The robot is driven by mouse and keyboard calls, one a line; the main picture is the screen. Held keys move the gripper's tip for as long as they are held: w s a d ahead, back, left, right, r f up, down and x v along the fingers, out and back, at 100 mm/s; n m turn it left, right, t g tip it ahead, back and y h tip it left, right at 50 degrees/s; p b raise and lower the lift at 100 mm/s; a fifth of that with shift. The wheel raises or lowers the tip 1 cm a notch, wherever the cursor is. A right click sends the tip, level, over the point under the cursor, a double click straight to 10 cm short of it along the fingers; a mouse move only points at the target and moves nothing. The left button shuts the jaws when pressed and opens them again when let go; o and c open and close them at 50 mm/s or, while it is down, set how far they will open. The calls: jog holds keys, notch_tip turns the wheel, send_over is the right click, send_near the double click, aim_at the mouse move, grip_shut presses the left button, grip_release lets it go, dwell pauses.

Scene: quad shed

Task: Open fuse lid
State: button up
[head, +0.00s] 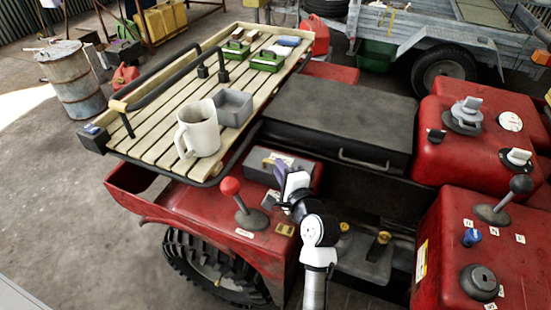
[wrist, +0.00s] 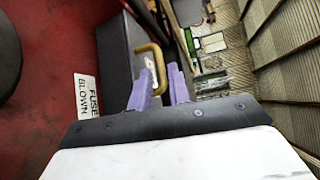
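The fuse lid (wrist: 128,40) is the dark top of a small box on the red quad body. It has a brass loop handle (wrist: 152,48) and looks closed. In the head view the lid (head: 290,162) sits behind my gripper. My gripper (wrist: 160,78) has its two purple fingers close together on either side of the handle's near leg, with little gap visible. In the head view my gripper (head: 280,170) is at the box, and it partly hides the lid and handle. A white label reading FUSE BLOWN (wrist: 87,95) is left of the lid in the wrist view.
A red-knobbed lever (head: 232,187) stands just left of my gripper. A slatted rack (head: 140,140) with a mug (head: 198,128) and a grey tray (head: 234,107) lies behind. A black box (head: 340,120) is to the right. Control panels (head: 485,245) fill the far right.

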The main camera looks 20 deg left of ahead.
jog(key=shift+x, duration=1.75)
grip_shut()
